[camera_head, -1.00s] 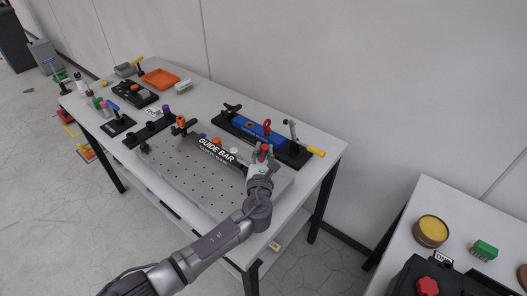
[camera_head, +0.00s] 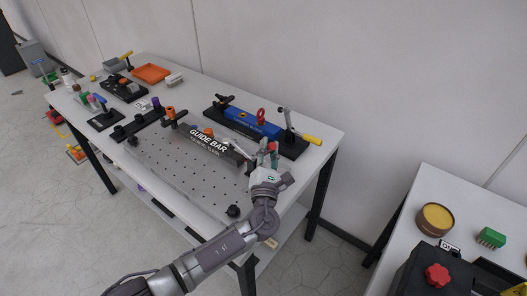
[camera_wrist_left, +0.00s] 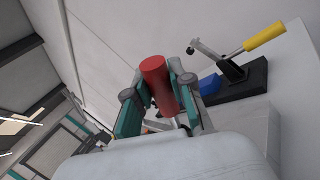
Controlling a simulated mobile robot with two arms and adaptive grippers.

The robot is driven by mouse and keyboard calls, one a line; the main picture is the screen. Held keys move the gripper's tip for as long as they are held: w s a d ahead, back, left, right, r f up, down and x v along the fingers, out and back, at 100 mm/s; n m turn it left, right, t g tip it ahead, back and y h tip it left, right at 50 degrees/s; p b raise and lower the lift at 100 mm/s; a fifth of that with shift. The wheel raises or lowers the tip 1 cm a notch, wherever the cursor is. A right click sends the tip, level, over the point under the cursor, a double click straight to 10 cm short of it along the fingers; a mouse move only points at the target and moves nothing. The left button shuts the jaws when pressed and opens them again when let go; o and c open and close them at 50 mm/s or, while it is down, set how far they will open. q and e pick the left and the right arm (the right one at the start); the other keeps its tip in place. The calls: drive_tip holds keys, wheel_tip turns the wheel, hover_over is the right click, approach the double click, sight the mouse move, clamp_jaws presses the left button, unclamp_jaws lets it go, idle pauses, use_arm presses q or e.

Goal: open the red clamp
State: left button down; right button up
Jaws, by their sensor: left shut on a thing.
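The red clamp's handle (camera_wrist_left: 157,80) stands between the two fingers of my left gripper (camera_wrist_left: 155,98) in the left wrist view, and the fingers are closed on it. In the head view the left gripper (camera_head: 268,160) is at the right end of the black guide bar (camera_head: 210,143), on the perforated grey plate (camera_head: 180,170). Only a small part of the red handle (camera_head: 274,148) shows there. The clamp's base and linkage are largely hidden by the gripper. My right gripper is out of view.
Behind the bar lies a blue block (camera_head: 245,122) on a black base, with a red ring and a yellow-handled clamp (camera_head: 305,138). A black knob (camera_head: 233,211) stands at the plate's front edge. A second table (camera_head: 420,210) is at the right.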

use_arm(q)
drive_tip(key=shift+s+d+f+m+t+h+b, duration=0.2)
drive_tip(key=shift+d+f+m+h+b, duration=0.15)
drive_tip(key=shift+m+b, duration=0.25)
drive_tip(key=shift+s+d+f+m+t+h+b, duration=0.25)
drive_tip(key=shift+f+m+b, duration=0.15)
drive_tip(key=shift+m+b, duration=0.2)
drive_tip(key=c, duration=1)
unclamp_jaws()
drive_tip(key=v, duration=1.2)
drive_tip(key=shift+r, duration=0.1)
